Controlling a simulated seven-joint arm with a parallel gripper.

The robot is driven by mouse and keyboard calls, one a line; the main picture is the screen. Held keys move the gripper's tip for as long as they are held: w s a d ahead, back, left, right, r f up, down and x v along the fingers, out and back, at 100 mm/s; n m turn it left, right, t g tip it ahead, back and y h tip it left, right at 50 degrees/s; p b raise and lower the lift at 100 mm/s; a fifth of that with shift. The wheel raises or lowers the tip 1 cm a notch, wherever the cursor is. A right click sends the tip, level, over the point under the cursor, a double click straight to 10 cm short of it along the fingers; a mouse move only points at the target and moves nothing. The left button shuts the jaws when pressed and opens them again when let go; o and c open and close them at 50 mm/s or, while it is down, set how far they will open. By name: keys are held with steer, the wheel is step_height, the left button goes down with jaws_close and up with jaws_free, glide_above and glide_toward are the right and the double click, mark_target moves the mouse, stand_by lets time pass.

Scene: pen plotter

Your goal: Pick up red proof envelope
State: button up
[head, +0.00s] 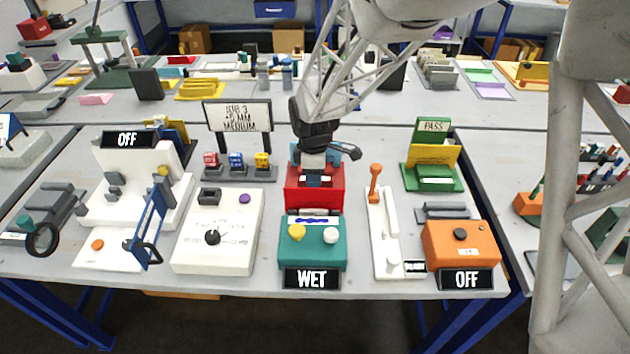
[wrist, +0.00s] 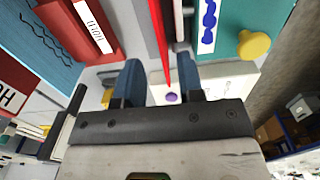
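A red envelope-like piece (head: 314,199) stands upright behind the teal WET box (head: 311,255) in the head view. My gripper (head: 314,179) is right above it, pointing down, and covers part of its top. In the wrist view, a thin red upright edge (wrist: 163,45) runs between the two blue fingers of my gripper (wrist: 160,82). The fingers are apart, with a visible gap on both sides of the red edge. Contact with it does not show. The lower part of the red piece is hidden.
The white dial box (head: 217,231) stands left of the teal box, and a white panel with an orange lever (head: 376,185) stands right. An orange OFF box (head: 460,245) is farther right. A lettered sign (head: 238,115) stands back left. Yellow and white knobs rise from the teal box.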

mark_target(314, 189)
stand_by(0.3)
steer(key=shift+f, duration=1.3)
steer(key=shift+f, duration=2.6)
jaws_close()
